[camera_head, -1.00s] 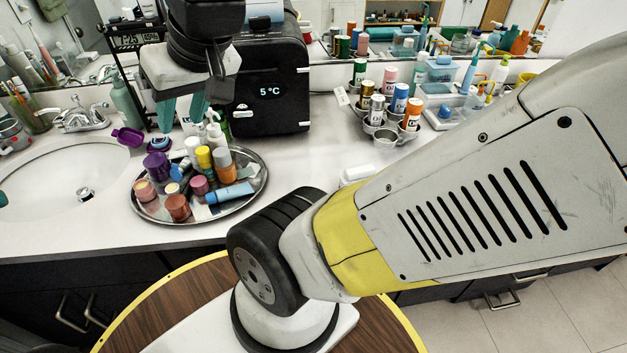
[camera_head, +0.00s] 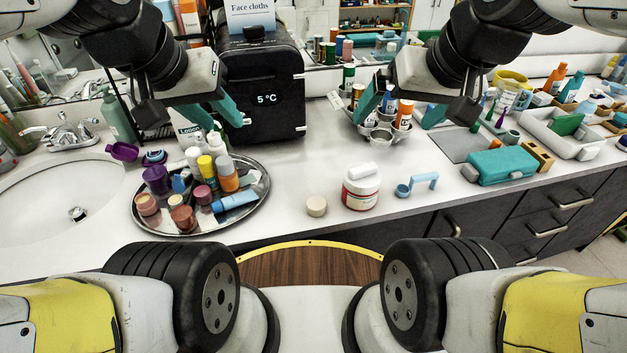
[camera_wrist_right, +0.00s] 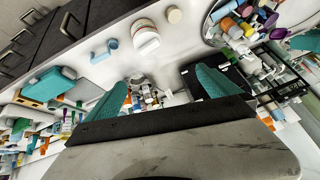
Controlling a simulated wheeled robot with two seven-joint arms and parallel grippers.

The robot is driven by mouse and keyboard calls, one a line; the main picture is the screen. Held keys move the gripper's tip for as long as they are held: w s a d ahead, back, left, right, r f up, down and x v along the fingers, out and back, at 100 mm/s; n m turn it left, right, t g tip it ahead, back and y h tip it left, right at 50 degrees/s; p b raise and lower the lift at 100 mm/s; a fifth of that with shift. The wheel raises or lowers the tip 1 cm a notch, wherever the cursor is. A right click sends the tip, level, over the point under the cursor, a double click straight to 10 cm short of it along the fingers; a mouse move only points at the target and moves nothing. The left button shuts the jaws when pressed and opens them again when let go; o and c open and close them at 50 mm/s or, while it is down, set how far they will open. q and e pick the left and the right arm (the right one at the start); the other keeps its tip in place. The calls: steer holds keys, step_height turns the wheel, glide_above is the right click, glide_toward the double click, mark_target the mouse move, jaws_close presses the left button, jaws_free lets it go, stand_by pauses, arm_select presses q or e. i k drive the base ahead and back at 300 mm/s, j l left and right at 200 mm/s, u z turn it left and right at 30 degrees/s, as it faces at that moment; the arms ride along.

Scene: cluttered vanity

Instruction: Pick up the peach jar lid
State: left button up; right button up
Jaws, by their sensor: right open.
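A small round pale peach lid (camera_head: 316,206) lies flat on the counter, between the round metal tray and a white jar with a red-edged label (camera_head: 361,188). The lid also shows at the top of the right wrist view (camera_wrist_right: 175,14). My right gripper (camera_head: 403,108) is open and empty, raised above the counter behind and right of the lid. Its teal fingers stand wide apart in the right wrist view (camera_wrist_right: 160,88). My left gripper (camera_head: 222,118) is raised behind the tray, its teal fingers apart, and holds nothing that I can see. Neither gripper touches the lid.
The metal tray (camera_head: 259,199) is crowded with bottles and jars. A black cooler box (camera_head: 265,95) stands behind it. A blue scoop-like item (camera_head: 418,183) and a teal case (camera_head: 500,165) lie to the right. Counter around the lid is clear.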

mark_target(315, 205)
steer(key=k+j+z, duration=0.1)
steer(key=j, duration=0.25)
steer(key=k+j, duration=0.25)
steer(key=k+j+z, duration=0.15)
steer(key=j, duration=0.25)
